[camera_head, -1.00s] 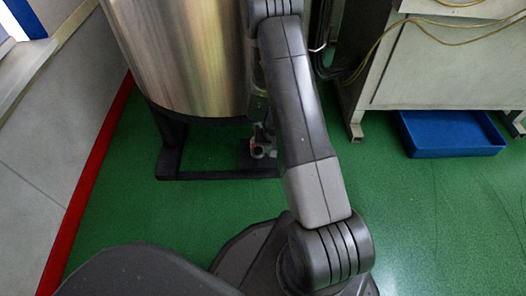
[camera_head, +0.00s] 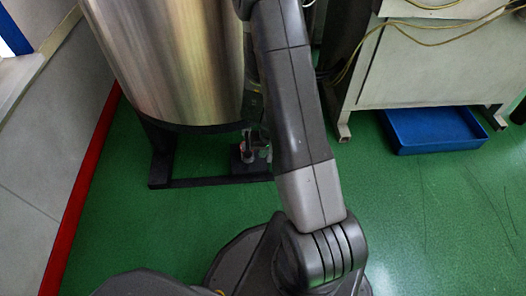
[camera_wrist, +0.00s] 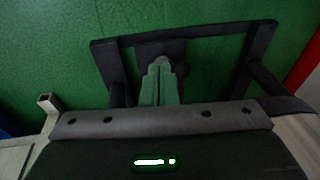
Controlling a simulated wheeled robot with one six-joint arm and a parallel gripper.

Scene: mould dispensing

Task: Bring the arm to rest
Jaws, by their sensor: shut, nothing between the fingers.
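My arm crosses the camera_head view from the top middle to the lower right, its upper part beside the steel tank. My gripper shows in the camera_wrist view (camera_wrist: 161,72); its two narrow fingers are together and nothing is between them.
A steel tank (camera_head: 170,65) stands on a black floor frame (camera_head: 215,181), which also shows in the camera_wrist view (camera_wrist: 205,33). A blue tray (camera_head: 433,142) lies under a grey cabinet (camera_head: 425,75) at right. A wall with a red strip (camera_head: 85,190) is at left. Green floor is clear between.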

